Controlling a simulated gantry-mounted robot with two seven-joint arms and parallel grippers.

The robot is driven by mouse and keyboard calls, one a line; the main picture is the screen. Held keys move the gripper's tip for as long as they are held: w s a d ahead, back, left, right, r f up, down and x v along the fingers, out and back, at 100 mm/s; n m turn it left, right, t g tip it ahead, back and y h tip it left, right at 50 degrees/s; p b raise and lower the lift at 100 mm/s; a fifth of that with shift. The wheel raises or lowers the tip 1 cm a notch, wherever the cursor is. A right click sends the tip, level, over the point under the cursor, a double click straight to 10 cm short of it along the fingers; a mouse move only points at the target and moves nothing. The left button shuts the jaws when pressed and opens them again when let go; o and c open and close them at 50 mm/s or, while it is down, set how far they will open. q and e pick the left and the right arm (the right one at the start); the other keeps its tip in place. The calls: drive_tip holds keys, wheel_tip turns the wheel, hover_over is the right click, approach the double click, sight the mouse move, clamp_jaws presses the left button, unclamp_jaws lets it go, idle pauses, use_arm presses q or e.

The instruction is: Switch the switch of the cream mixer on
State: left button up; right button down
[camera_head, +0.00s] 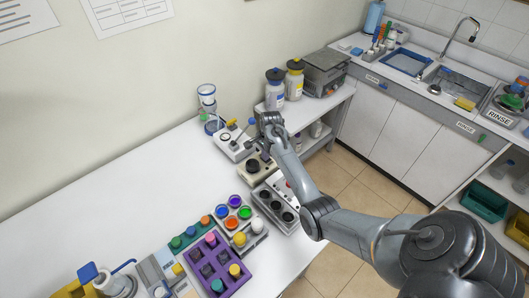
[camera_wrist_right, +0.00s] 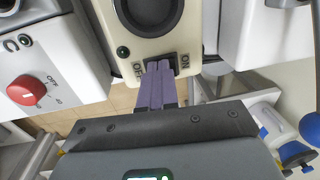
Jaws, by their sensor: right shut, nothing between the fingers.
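The cream mixer (camera_head: 254,172) stands near the right edge of the white table, a cream box with a round black top. In the right wrist view the mixer (camera_wrist_right: 126,72) fills the top middle. Its black rocker switch (camera_wrist_right: 173,59) lies between the printed words OFF on the left and ON on the right. My right gripper (camera_wrist_right: 159,68) is shut and empty, its purple fingertips at the switch and partly covering it. I cannot tell whether they touch it or which way the rocker is tipped. My left gripper is not in view.
A white device with a red knob (camera_wrist_right: 26,90) is close left of the mixer in the wrist view. A rack with dark round wells (camera_head: 275,205), colored cups (camera_head: 234,201) and a purple block (camera_head: 200,277) stand on the table. Jars (camera_head: 275,88) stand behind. The left tabletop is clear.

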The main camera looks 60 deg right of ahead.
drive_tip(key=shift+w+r, duration=0.1)
drive_tip(key=shift+r, duration=0.2)
wheel_tip(320, 180, up, 13)
drive_tip(key=s+b, duration=0.1)
drive_tip(key=shift+s+a+r, duration=0.2)
drive_tip(key=shift+s+a, duration=0.05)
drive_tip(key=shift+s, duration=0.1)
drive_tip(key=shift+d+b, duration=0.1)
drive_tip(key=shift+b, duration=0.25)
drive_tip(key=shift+w+d+r+b, duration=0.1)
drive_tip(key=shift+w+d+b, duration=0.25)
drive_tip(key=shift+w, duration=0.3)
